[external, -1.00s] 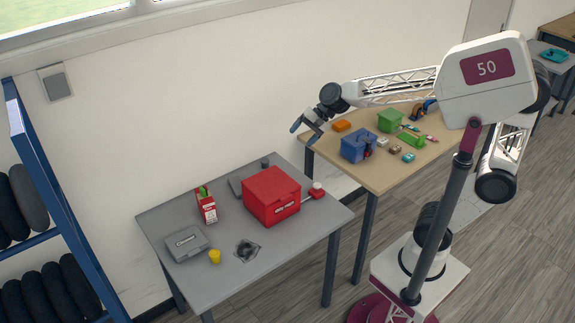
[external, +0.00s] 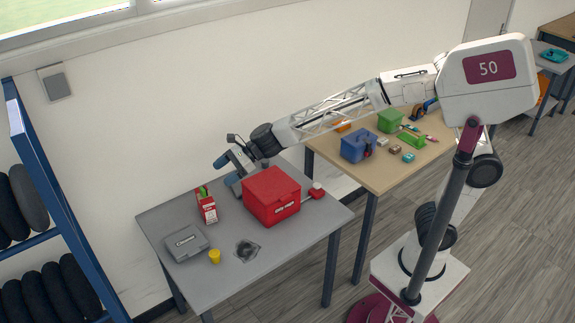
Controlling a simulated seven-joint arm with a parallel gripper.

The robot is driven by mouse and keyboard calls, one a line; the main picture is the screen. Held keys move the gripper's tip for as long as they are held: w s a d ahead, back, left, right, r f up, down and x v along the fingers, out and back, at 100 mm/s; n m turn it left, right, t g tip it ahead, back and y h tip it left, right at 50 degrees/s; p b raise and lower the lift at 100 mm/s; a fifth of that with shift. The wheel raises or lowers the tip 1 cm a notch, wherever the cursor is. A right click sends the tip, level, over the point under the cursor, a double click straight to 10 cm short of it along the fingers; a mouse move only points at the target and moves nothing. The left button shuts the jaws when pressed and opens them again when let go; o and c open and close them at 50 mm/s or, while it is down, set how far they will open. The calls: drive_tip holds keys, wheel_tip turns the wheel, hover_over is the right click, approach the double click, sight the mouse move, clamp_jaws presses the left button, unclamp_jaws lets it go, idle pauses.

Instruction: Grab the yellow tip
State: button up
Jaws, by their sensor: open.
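A small yellow piece (external: 215,257), likely the yellow tip, stands on the grey table (external: 285,252) near its front left edge, beside a grey case. My gripper (external: 226,170) is open and seems empty. It hangs over the back of the grey table, behind the red box, well apart from the yellow piece and farther back. Its fingers point down and to the left.
A red box (external: 272,196) stands mid-table. A red carton (external: 206,206), a grey case (external: 186,243) and a dark crumpled thing (external: 247,251) lie around the yellow piece. A wooden table (external: 380,180) with a blue box (external: 358,146) is to the right.

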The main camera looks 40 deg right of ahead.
drive_tip(key=s+a+f+m, duration=0.1)
drive_tip(key=a+f+m, duration=0.1)
drive_tip(key=a, duration=0.3)
approach(215, 256)
drive_tip(key=a+f, duration=0.1)
drive_tip(key=w+a+f, duration=0.2)
drive_tip(key=a+f, duration=0.1)
drive_tip(key=shift+a, duration=0.1)
drive_tip(key=shift+x, duration=2.35)
drive_tip(key=shift+w, duration=0.1)
drive_tip(key=c, duration=1)
